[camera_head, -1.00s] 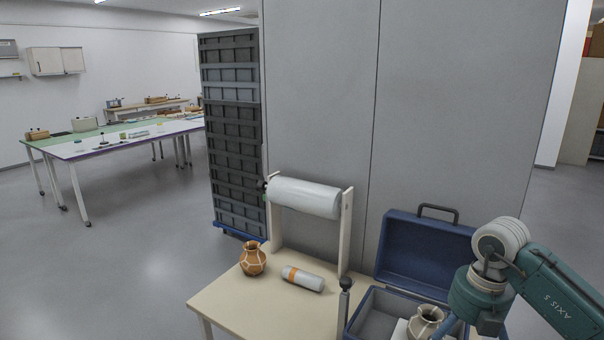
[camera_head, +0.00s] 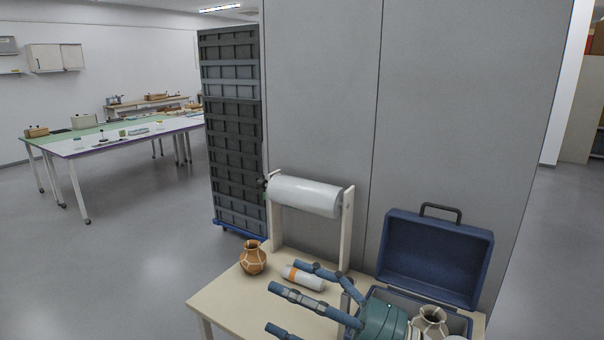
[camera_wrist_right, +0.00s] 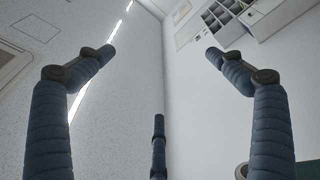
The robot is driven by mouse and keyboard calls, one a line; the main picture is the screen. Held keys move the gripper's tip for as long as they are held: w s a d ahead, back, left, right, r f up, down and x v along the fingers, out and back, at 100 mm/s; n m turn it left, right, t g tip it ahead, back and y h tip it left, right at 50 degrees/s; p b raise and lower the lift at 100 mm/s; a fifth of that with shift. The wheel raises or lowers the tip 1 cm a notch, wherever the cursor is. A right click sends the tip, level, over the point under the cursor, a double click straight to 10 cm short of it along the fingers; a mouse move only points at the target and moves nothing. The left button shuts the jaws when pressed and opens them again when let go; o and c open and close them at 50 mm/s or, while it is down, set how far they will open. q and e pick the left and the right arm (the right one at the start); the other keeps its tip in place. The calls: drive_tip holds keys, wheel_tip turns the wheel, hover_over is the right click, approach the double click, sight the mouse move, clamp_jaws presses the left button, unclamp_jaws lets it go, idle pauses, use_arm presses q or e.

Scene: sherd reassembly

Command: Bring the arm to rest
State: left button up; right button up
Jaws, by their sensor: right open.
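My right gripper (camera_head: 280,296) is open and empty over the table (camera_head: 232,292) in the head view. Its blue-grey fingers are spread and reach left, and its teal body is in front of the blue case (camera_head: 436,258). The right wrist view shows its three fingers (camera_wrist_right: 160,54) apart with nothing between them, against ceiling and wall. My left gripper is not in view.
A brown jar with pale lines (camera_head: 253,260) stands on the table. A white roll with an orange band (camera_head: 312,280) lies partly behind my fingers. A large roll (camera_head: 304,195) hangs on its stand. A pale jar (camera_head: 430,318) stands in the open case.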

drive_tip(key=w+d+m+t+h, duration=0.3)
drive_tip(key=d+m+t+h, duration=0.3)
drive_tip(key=d+m+t, duration=0.15)
drive_tip(key=w+d+m+t+h, duration=0.3)
drive_tip(key=d+m+t+h, duration=0.25)
drive_tip(key=m, duration=0.35)
drive_tip(key=s+d+f+m+g+h, duration=0.2)
drive_tip(key=d+f+m+h, duration=0.25)
drive_tip(key=f, duration=0.35)
drive_tip(key=s+d+f+m+g+h, duration=0.1)
drive_tip(key=d+f+m+g+h, duration=0.25)
drive_tip(key=d+f, duration=0.35)
drive_tip(key=s+a+f+m+g, duration=0.1)
drive_tip(key=s+f+g, duration=0.5)
drive_tip(key=s+f, duration=0.6)
drive_tip(key=s+a+f+g, duration=0.1)
drive_tip(key=s+f+g, duration=0.4)
drive_tip(key=s+f, duration=0.75)
drive_tip(key=s+f+g, duration=0.1)
drive_tip(key=s+f, duration=0.1)
drive_tip(key=f, duration=1)
drive_tip(key=s+f+g, duration=0.1)
drive_tip(key=s+f, duration=0.2)
drive_tip(key=f, duration=0.9)
drive_tip(key=s+d+f, duration=0.3)
drive_tip(key=s+f, duration=1.1)
drive_tip(key=s, duration=0.2)
drive_tip(key=shift+s+d+f+g+y, duration=0.15)
drive_tip(key=shift+d+f+g+y, duration=0.05)
drive_tip(key=shift+f+g+y, duration=0.2)
